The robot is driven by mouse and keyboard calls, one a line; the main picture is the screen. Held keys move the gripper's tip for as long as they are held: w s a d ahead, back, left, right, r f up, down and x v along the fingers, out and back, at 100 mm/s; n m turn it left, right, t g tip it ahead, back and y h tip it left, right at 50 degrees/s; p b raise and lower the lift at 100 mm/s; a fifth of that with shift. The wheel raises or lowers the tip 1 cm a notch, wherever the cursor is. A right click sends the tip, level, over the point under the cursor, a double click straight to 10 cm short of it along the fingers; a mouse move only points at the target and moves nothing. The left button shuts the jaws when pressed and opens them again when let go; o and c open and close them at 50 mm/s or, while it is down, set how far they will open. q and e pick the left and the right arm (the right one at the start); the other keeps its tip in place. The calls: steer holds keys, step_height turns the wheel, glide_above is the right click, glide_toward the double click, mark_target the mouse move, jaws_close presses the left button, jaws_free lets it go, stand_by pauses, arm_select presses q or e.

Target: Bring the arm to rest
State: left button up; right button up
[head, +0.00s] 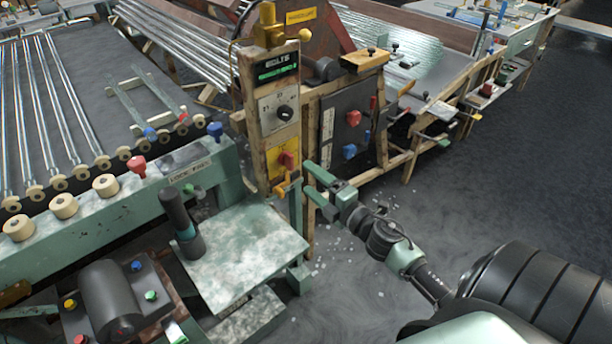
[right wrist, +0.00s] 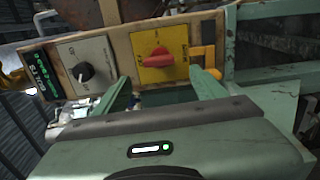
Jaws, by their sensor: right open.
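My right gripper (head: 312,182) is open and empty, its two green fingers pointing at the lower part of an upright control post (head: 273,115). In the right wrist view its fingers (right wrist: 165,90) spread below a yellow plate with a red knob (right wrist: 158,56). The red knob also shows in the head view (head: 287,160). An orange lever or bracket (head: 287,183) sits just below the knob, close to the fingertips. In the wrist view the orange part (right wrist: 203,54) is right of the plate, apart from the fingers. I cannot tell if anything touches. My left gripper is not in view.
A green table (head: 245,250) with a dark upright handle (head: 180,220) stands left of my arm. Glass tubes (head: 55,100) lie on the machine at left. A wooden-framed cabinet (head: 345,130) stands behind the gripper. The grey floor (head: 520,150) at right is clear.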

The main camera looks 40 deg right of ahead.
steer(key=shift+f, duration=0.1)
steer(key=s+a+f+m+g+h+p, duration=0.1)
steer(key=s+f+m+g, duration=0.25)
steer(key=f, duration=0.75)
steer(key=s+f+m+g+h, duration=0.1)
steer(key=s+f+m+g, duration=0.3)
steer(key=f, duration=0.6)
steer(key=s+a+f+m+h+p, duration=0.1)
steer(key=s+f+m, duration=0.2)
steer(key=s+f, duration=0.55)
steer(key=s+a+f+m+g, duration=0.2)
steer(key=s+f, duration=0.4)
steer(key=s, duration=0.3)
steer(key=s+a+f+m+g+y, duration=0.1)
steer(key=s+a+f+g, duration=0.3)
steer(key=s, duration=0.6)
steer(key=s+a+f+m+g+p, duration=0.1)
steer(key=s+a+f+m+g, duration=0.2)
steer(key=s+a+f, duration=0.3)
steer(key=s+f, duration=0.3)
steer(key=f, duration=0.1)
steer(key=shift+s, duration=0.35)
